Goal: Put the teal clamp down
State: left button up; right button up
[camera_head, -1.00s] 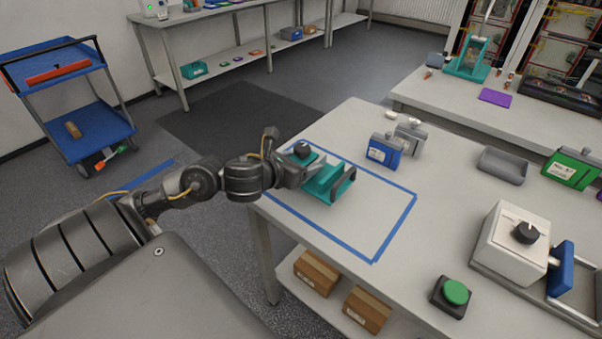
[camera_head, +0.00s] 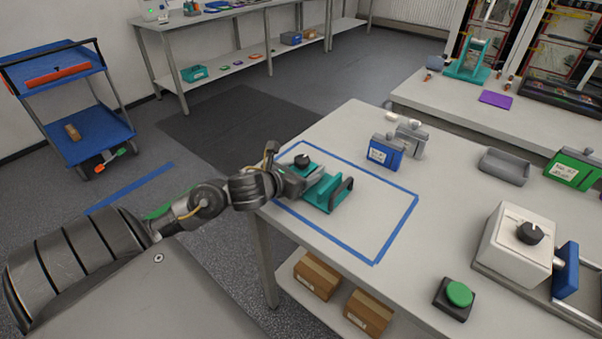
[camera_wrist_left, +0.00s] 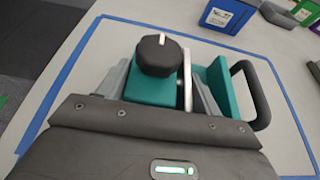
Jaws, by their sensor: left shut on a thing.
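The teal clamp (camera_head: 325,190) is at the left end of the near table, inside the blue tape rectangle (camera_head: 399,222). It has a black knob and a dark handle. My left gripper (camera_head: 300,180) is shut on the clamp. In the left wrist view the clamp (camera_wrist_left: 152,88) sits between the two grey fingers (camera_wrist_left: 160,90), with its black knob on top and its dark handle to the right. Its underside is hidden, so I cannot tell whether it touches the table. My right gripper is not in view.
A blue clamp-like block (camera_head: 384,151) stands behind the tape. A grey tray (camera_head: 503,166), a white box with a knob (camera_head: 515,240) and a green button (camera_head: 459,293) are to the right. The taped area right of the clamp is clear.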

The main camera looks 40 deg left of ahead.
pick_arm(q)
jog(key=o, duration=1.4)
jog(key=shift+o, duration=0.2)
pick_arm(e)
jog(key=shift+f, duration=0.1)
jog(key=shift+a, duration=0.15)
pick_arm(q)
jog(key=shift+s+r, duration=0.1)
jog(key=shift+s, duration=0.05)
jog(key=v, duration=0.6)
jog(key=p+v, duration=0.4)
jog(key=p, duration=0.1)
jog(key=shift+d+r, duration=0.2)
jog(key=shift+r, duration=0.15)
jog(key=shift+s+a+r+p, duration=0.1)
jog(key=shift+s+p, duration=0.65)
jog(key=shift+s, duration=0.05)
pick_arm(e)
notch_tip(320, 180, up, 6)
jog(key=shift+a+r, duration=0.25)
